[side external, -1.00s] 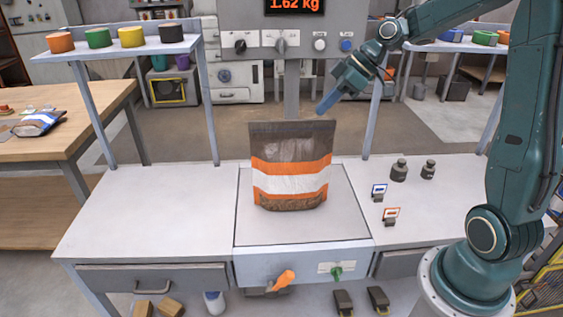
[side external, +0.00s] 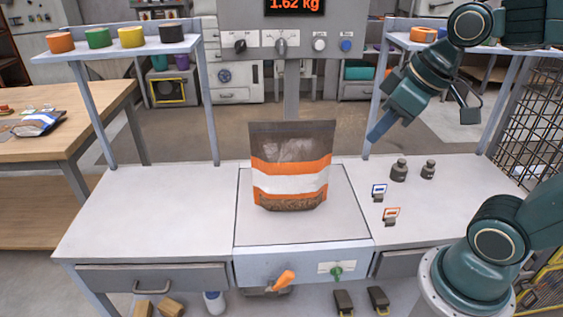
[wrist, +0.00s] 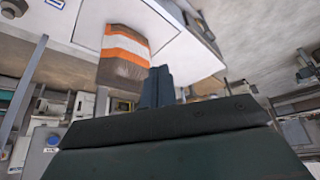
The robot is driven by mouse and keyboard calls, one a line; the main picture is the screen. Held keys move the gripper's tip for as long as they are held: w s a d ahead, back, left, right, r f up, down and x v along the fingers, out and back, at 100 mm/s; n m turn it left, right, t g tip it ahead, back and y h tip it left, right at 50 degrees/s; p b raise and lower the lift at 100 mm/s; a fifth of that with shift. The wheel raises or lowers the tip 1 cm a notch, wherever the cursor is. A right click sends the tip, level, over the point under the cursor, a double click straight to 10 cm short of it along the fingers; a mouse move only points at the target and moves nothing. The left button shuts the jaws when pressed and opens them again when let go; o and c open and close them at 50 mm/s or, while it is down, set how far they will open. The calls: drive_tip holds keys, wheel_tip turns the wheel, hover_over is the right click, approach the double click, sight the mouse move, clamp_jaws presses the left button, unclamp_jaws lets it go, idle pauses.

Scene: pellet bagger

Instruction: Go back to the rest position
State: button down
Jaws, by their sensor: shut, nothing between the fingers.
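My gripper (side external: 377,133) is shut and empty in the side external view. It hangs in the air to the right of the bag, above the right part of the bench, pointing down and left. In the wrist view my gripper's closed fingers (wrist: 158,82) point toward the bag. The pellet bag (side external: 291,178), brown with orange and white bands and a clear window, stands upright on the scale platform (side external: 301,228). The bag also shows in the wrist view (wrist: 124,48). The gripper and the bag are apart.
Two dark weights (side external: 399,170) and two small label cards (side external: 379,190) stand on the bench right of the scale. The display (side external: 293,5) reads 1.62 kg. A shelf with tape rolls (side external: 131,37) stands at left, and a post and shelf rise behind my gripper. The bench's left side (side external: 150,210) is clear.

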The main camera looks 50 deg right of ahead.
drive_tip(key=shift+m+h, duration=0.3)
drive_tip(key=shift+m, duration=0.6)
drive_tip(key=s, duration=0.2)
drive_tip(key=s+f, duration=0.1)
drive_tip(key=s, duration=0.2)
drive_tip(key=shift+s+d, duration=0.1)
drive_tip(key=shift+d, duration=0.05)
